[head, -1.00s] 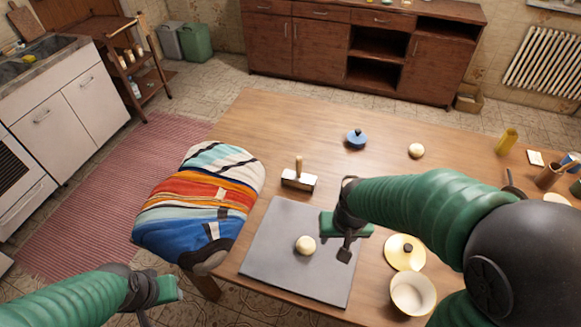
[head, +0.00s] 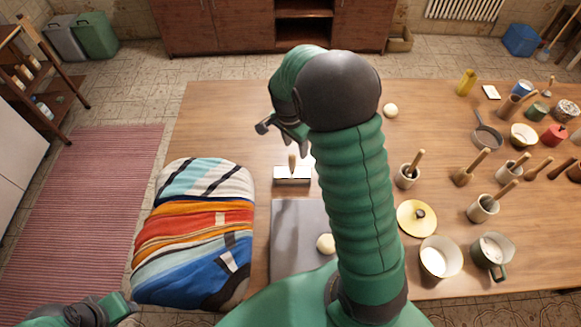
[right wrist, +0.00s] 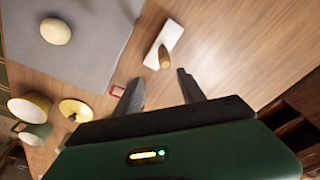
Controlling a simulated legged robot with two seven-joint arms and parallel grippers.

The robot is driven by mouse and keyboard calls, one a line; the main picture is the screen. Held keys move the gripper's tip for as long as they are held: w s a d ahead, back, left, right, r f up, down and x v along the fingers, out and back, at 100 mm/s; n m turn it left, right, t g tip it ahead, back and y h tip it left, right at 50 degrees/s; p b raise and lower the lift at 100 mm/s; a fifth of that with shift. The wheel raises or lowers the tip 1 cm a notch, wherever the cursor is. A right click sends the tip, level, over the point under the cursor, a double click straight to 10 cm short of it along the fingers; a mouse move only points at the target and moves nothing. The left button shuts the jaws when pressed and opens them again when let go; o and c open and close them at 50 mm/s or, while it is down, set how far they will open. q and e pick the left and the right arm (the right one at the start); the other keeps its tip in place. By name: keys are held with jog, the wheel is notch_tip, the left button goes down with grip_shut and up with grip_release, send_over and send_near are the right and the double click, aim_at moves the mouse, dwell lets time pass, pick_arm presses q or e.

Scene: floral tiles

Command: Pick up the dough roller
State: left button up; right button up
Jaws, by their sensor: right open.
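The dough roller (head: 292,178), a pale block-like head with an upright wooden handle, rests on the wooden table just beyond the grey mat. In the right wrist view the dough roller (right wrist: 163,44) lies ahead of the fingertips, its handle pointing towards the camera. My right gripper (head: 281,129) is above and beyond the roller in the head view, partly hidden by its own arm. Its two fingers (right wrist: 158,84) are apart and empty, not touching the roller. My left gripper (head: 125,306) is low at the left, beside the cushion; its jaws are too unclear to judge.
The grey mat (head: 290,235) holds a dough ball (head: 326,243), partly behind my right arm. A striped cushion (head: 195,235) is at the left. A yellow lid (head: 404,214), a bowl (head: 440,258) and several mortars crowd the right. The table left of the roller is clear.

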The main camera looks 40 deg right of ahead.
aim_at(291, 154)
jog(key=f, duration=0.2)
jog(key=w+f, duration=0.1)
jog(key=f, duration=0.2)
jog(key=shift+w+f, duration=0.2)
jog(key=shift+f, duration=0.1)
jog(key=shift+w+a+f, duration=0.1)
jog(key=shift+a+f, duration=0.05)
jog(key=shift+f, duration=0.2)
jog(key=f, duration=0.3)
jog(key=shift+s+f, duration=0.25)
jog(key=shift+f, duration=0.1)
jog(key=shift+w+d+f, duration=0.2)
jog(key=shift+d+f, duration=0.25)
jog(key=shift+s+a+r, duration=0.1)
jog(key=shift+a+r, duration=0.1)
jog(key=shift+a, duration=0.1)
jog(key=c, duration=1)
grip_shut()
